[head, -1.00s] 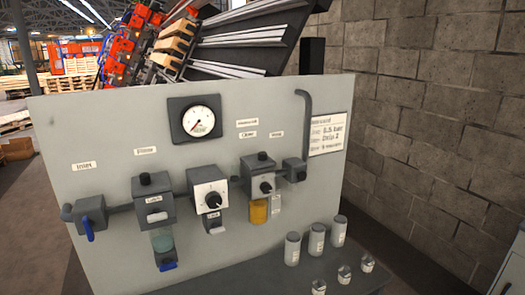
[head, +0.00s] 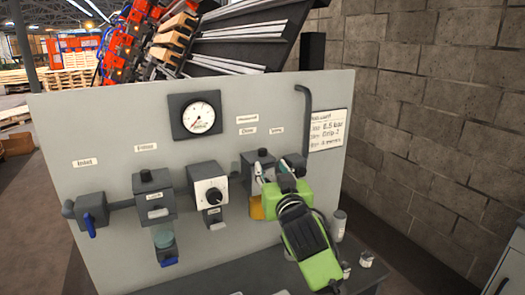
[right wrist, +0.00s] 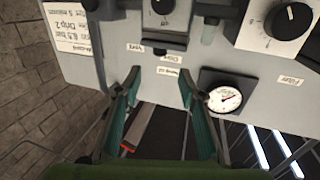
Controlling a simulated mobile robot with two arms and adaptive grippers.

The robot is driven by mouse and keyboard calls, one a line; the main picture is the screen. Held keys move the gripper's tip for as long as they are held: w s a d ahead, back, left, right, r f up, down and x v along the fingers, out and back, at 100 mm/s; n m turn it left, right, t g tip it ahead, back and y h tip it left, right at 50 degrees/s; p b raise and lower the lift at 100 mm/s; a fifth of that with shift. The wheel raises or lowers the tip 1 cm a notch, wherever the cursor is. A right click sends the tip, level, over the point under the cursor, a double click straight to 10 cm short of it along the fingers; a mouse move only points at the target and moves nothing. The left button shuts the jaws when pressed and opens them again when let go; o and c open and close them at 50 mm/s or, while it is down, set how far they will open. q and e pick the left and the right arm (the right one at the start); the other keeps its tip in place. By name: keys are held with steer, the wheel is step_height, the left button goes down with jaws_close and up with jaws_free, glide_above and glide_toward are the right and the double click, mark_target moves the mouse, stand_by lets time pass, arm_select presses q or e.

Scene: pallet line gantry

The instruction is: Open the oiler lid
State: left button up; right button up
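The oiler (head: 248,163) is a dark grey block on the panel with a black knob on its top and an amber bowl (head: 256,207) below. Its top looks closed; my gripper hides much of its front. In the right wrist view the oiler (right wrist: 176,20) shows upside down, with its front dial, beyond the fingertips. My right gripper (head: 271,170) is green, with its fingertips in front of the oiler. Its fingers are spread with nothing between them in the right wrist view (right wrist: 160,75). Whether a fingertip touches the oiler cannot be told. My left gripper is not in view.
The regulator (head: 209,190) is close left of the oiler, then the filter (head: 153,195) and the inlet valve (head: 91,212). A pressure gauge (head: 198,117) sits above. A pipe (head: 306,120) rises at the right. Jars (head: 339,222) stand on the bench below.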

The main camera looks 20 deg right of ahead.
mark_target(263, 152)
steer(key=w+p, duration=0.1)
steer(key=w, duration=0.2)
steer(key=w+d+p, duration=0.1)
steer(key=w, duration=0.3)
steer(key=w+d+p, duration=0.1)
steer(key=w+p, duration=0.1)
steer(key=w, duration=0.2)
steer(key=shift+w+d, duration=0.15)
steer(key=shift+w, duration=0.75)
steer(key=shift+f, duration=0.1)
jaws_close()
